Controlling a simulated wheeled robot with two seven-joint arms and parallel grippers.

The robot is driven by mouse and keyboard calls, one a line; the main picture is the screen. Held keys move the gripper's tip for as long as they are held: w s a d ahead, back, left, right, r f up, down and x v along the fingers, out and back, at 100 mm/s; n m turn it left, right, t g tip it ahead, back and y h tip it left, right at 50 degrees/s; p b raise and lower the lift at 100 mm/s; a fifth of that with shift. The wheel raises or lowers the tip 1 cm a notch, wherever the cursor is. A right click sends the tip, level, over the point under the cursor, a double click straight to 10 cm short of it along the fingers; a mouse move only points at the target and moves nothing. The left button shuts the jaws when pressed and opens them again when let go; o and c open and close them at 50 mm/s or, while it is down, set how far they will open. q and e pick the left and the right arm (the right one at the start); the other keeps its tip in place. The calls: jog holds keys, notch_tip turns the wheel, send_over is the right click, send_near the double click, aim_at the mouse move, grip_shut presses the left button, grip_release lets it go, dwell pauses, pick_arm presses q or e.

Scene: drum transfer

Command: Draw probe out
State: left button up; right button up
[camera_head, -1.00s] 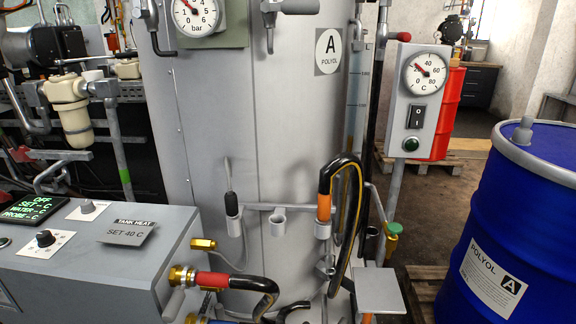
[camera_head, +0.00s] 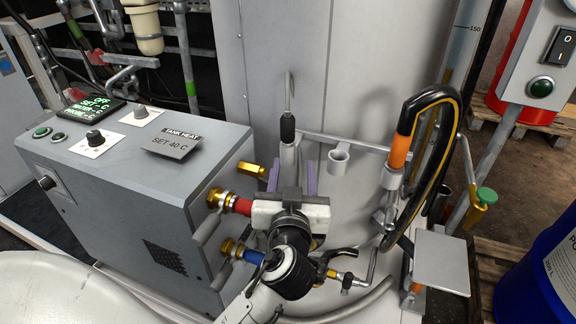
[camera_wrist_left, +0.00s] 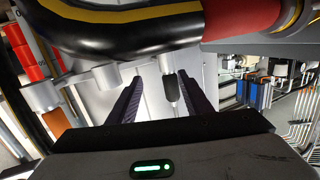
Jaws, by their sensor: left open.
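The probe (camera_head: 288,128) has a black handle and a thin grey rod pointing up. It stands upright in the left cup holder on the rail at the tank's front. My left gripper (camera_head: 292,174) is open, with purple fingers, low in front of the probe and its holder. In the left wrist view the probe's black handle (camera_wrist_left: 170,88) shows beyond the open fingers (camera_wrist_left: 159,80), nearer the right one. I cannot tell whether any finger touches it. The lower end of the probe is hidden in the holder. My right gripper is not in view.
An empty cup (camera_head: 339,160) sits right of the probe. A black-and-yellow hose (camera_head: 461,160) with an orange grip (camera_head: 400,150) stands farther right. The grey heater box (camera_head: 150,190) with red and blue hose connections is close on the left. A blue drum (camera_head: 545,270) stands at right.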

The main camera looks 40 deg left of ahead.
aim_at(288, 136)
pick_arm(q)
jog(key=shift+n+y, duration=0.7)
jog(key=shift+y, duration=0.1)
jog(key=shift+w+a+r, duration=0.5)
jog(key=shift+w+a, duration=0.55)
jog(key=shift+w, duration=0.15)
jog(key=shift+w+a+r, duration=0.55)
jog(key=shift+w+a, duration=0.55)
jog(key=shift+w, duration=0.1)
jog(key=shift+w+a+r, duration=0.5)
jog(key=shift+w+a, duration=0.55)
jog(key=shift+w, duration=0.15)
grip_shut()
